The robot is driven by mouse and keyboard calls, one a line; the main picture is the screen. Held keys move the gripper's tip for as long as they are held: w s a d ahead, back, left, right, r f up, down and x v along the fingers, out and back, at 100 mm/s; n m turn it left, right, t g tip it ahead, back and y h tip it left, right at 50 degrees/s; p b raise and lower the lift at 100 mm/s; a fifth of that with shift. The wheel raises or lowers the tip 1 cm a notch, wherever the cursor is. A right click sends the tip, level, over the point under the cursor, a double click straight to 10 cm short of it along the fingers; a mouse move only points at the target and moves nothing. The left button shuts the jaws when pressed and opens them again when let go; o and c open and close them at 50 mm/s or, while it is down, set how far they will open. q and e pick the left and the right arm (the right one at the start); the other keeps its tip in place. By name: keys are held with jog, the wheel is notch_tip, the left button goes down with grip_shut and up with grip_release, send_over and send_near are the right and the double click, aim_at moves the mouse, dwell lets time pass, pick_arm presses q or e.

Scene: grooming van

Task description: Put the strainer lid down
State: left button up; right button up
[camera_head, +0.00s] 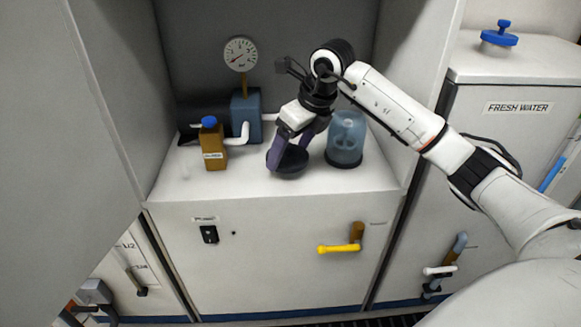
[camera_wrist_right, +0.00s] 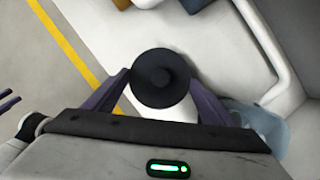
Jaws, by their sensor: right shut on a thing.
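The strainer lid is a round black disc with a raised centre knob (camera_wrist_right: 160,77). My right gripper (camera_wrist_right: 158,85) is shut on it, one purple finger at each side. In the head view the lid (camera_head: 293,163) is low over the white counter, just left of the clear blue strainer bowl. I cannot tell whether it touches the counter. The strainer bowl (camera_head: 345,140) stands upright on a dark base, and part of it shows in the right wrist view (camera_wrist_right: 265,125). Purple tips at the left edge of the wrist view (camera_wrist_right: 8,100) may be my left gripper; their state is unclear.
A pressure gauge (camera_head: 240,54) and blue pump (camera_head: 246,112) are behind. A yellow-handled valve (camera_head: 340,248) is on the front panel. The counter's front strip is clear.

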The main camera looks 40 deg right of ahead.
aim_at(293, 158)
notch_tip(293, 158, down, 4)
jog(key=shift+b, duration=0.35)
jog(key=shift+f, duration=0.15)
jog(key=o, duration=1.1)
jog(key=shift+c, duration=0.2)
